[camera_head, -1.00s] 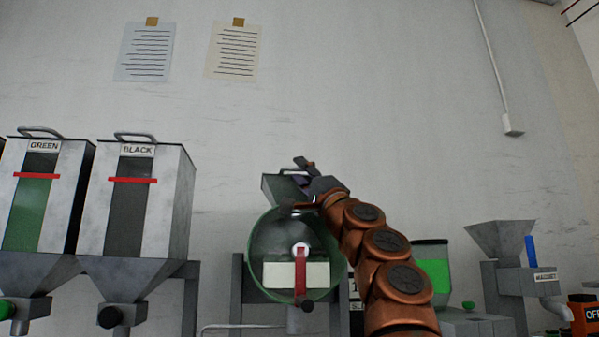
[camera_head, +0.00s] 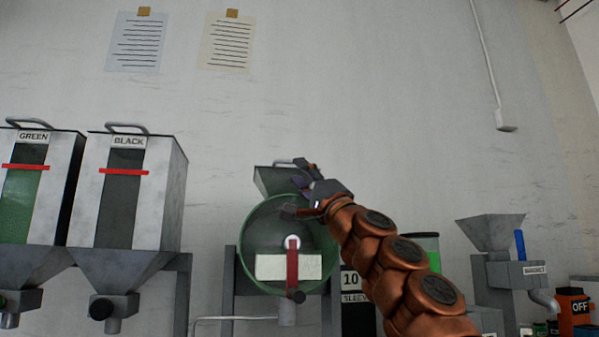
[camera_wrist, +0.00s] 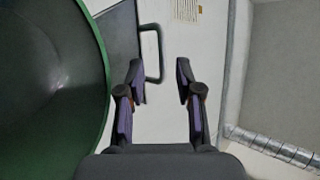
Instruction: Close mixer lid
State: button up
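The mixer has a round green drum (camera_head: 262,222) on a grey frame, with a grey angular lid part (camera_head: 272,181) on top. A thin metal handle (camera_head: 284,163) stands at its upper edge. My gripper (camera_head: 306,172) is at the right of this part, close to the handle. In the wrist view my gripper (camera_wrist: 160,80) is open, and the lid's handle (camera_wrist: 153,35) shows between and beyond the fingertips, near the left finger. The grey lid panel (camera_wrist: 118,32) is beside the green drum rim (camera_wrist: 103,60). I cannot tell whether a finger touches the handle.
The GREEN hopper (camera_head: 66,190) and BLACK hopper (camera_head: 160,200) stand at the left. A grey funnel machine (camera_head: 490,235) and an orange OFF box (camera_head: 574,308) are at the right. The wall above the mixer is clear apart from two posted sheets.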

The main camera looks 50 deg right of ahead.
jog(key=shift+v, duration=1.15)
